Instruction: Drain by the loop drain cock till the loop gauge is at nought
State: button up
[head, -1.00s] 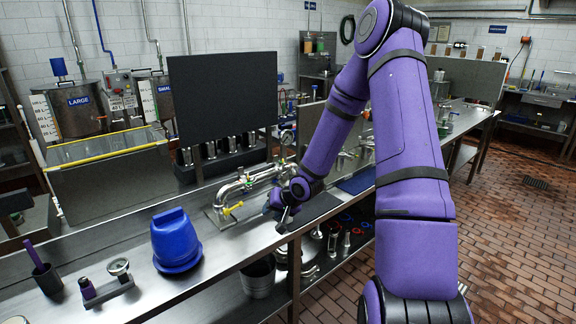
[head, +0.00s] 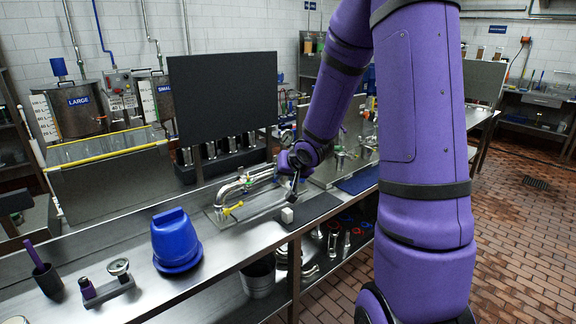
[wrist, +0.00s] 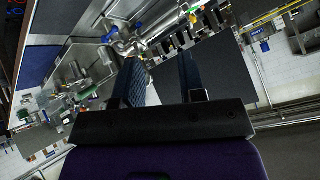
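The loop is a bright steel pipe (head: 262,176) on a plate on the bench, left of my gripper in the head view. A yellow lever (head: 232,208), which may be the drain cock, sits at its near left end. A round gauge (head: 287,137) stands at the loop's far end; its needle is too small to read. My gripper (head: 293,190) is above the bench, just right of the loop and apart from the yellow lever. In the wrist view my gripper's two fingers (wrist: 162,75) are apart with nothing held between them. Pipework (wrist: 122,45) shows beyond the fingers.
A small pale block (head: 287,214) rests on a dark mat (head: 312,208) below my gripper. A blue bucket-like vessel (head: 176,240) and a loose gauge on a stand (head: 119,268) are at the left. A dark upright panel (head: 223,95) stands behind the loop.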

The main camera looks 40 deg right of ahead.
aim_at(236, 206)
jog(key=shift+s+d+r+t+h, duration=0.15)
jog(key=shift+s+r, duration=0.1)
jog(key=shift+r, duration=0.5)
jog(key=shift+s+a+r+t+h, duration=0.1)
jog(key=shift+s+r+t+h, duration=0.1)
jog(key=shift+r, duration=0.55)
jog(key=w+a+f+m+t+y, duration=0.1)
jog(key=w+a+f+t+y, duration=0.15)
jog(key=w+f+y, duration=0.45)
jog(key=w+f+m+t, duration=0.1)
jog(key=w+f+t, duration=0.1)
jog(key=f, duration=0.3)
jog(key=w+a+f+m+t+y, duration=0.1)
jog(key=w+f, duration=0.1)
jog(key=f, duration=0.4)
jog(key=w+a+f+m+t+y, duration=0.1)
jog(key=w+f+t, duration=0.1)
jog(key=f, duration=0.3)
jog(key=shift+w+f+m+t, duration=0.3)
jog(key=shift+w+m, duration=0.1)
jog(key=shift+w, duration=0.1)
jog(key=x, duration=0.6)
jog(key=shift+a, duration=0.15)
jog(key=shift+w+a+r, duration=0.1)
jog(key=shift+w+a, duration=0.15)
jog(key=shift+w, duration=0.4)
jog(key=shift+c, duration=0.5)
grip_shut()
